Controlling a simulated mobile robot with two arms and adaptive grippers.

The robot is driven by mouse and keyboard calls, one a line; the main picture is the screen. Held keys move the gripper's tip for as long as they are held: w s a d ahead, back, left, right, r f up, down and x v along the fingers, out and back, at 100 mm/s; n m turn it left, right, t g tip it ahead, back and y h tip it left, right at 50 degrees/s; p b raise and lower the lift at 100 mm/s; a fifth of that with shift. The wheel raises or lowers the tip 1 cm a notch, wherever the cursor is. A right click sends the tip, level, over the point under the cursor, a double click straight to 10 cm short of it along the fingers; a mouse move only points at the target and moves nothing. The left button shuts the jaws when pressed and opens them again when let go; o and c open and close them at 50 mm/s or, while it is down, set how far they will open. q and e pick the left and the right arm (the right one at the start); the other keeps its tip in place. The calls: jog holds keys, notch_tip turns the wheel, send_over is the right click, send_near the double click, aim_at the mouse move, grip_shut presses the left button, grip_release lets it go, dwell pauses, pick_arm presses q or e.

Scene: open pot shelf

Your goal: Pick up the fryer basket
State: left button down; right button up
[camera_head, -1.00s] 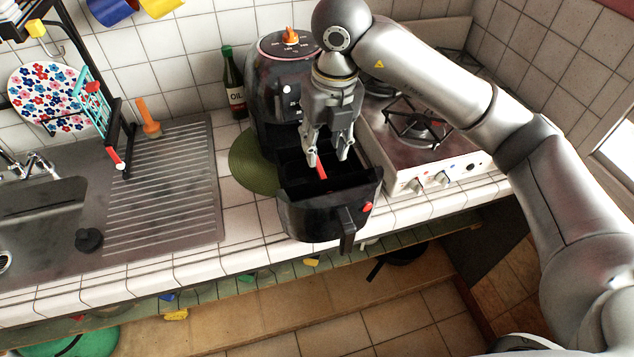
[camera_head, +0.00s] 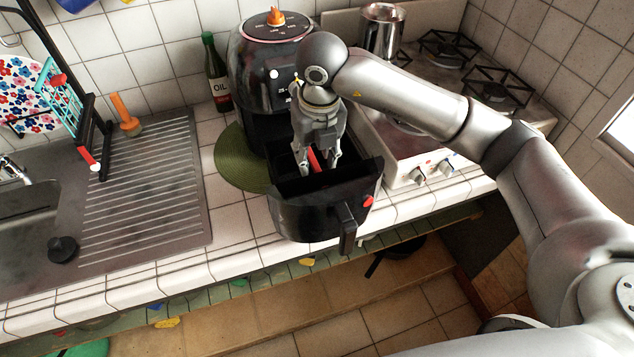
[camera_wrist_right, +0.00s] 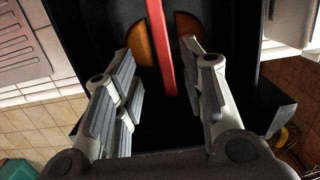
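The fryer basket (camera_head: 300,218) is a black drawer with a front handle (camera_head: 347,238), pulled out of the black air fryer (camera_head: 262,80). A red strip (camera_head: 313,160) runs along its inside. My right gripper (camera_head: 318,170) points down into the basket's open top, fingers apart. In the wrist view, my right gripper (camera_wrist_right: 160,75) has one finger on each side of the red strip (camera_wrist_right: 160,45), with gaps between. Two orange-brown half-round patches show beside the strip. The gripper hides part of the basket's inside. My left gripper is out of view.
A green round mat (camera_head: 238,160) lies under the fryer. An oil bottle (camera_head: 217,80) stands behind it. A stove (camera_head: 400,160) with a metal pot (camera_head: 381,30) is at right. A metal drainboard (camera_head: 160,190) and sink are at left. The tiled counter's front edge lies near the basket.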

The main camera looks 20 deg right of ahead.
aim_at(318, 168)
jog(key=f+p, duration=0.1)
jog(key=f, duration=0.1)
jog(key=f+p, duration=0.1)
jog(key=f, duration=0.1)
jog(key=shift+w+d+f+p, duration=0.1)
jog(key=shift+w+d+p, duration=0.15)
jog(key=shift+w+p, duration=0.05)
jog(key=shift+f, duration=0.3)
jog(key=shift+w+f, duration=0.1)
jog(key=shift+f, duration=0.2)
grip_shut()
jog(key=shift+r, duration=0.1)
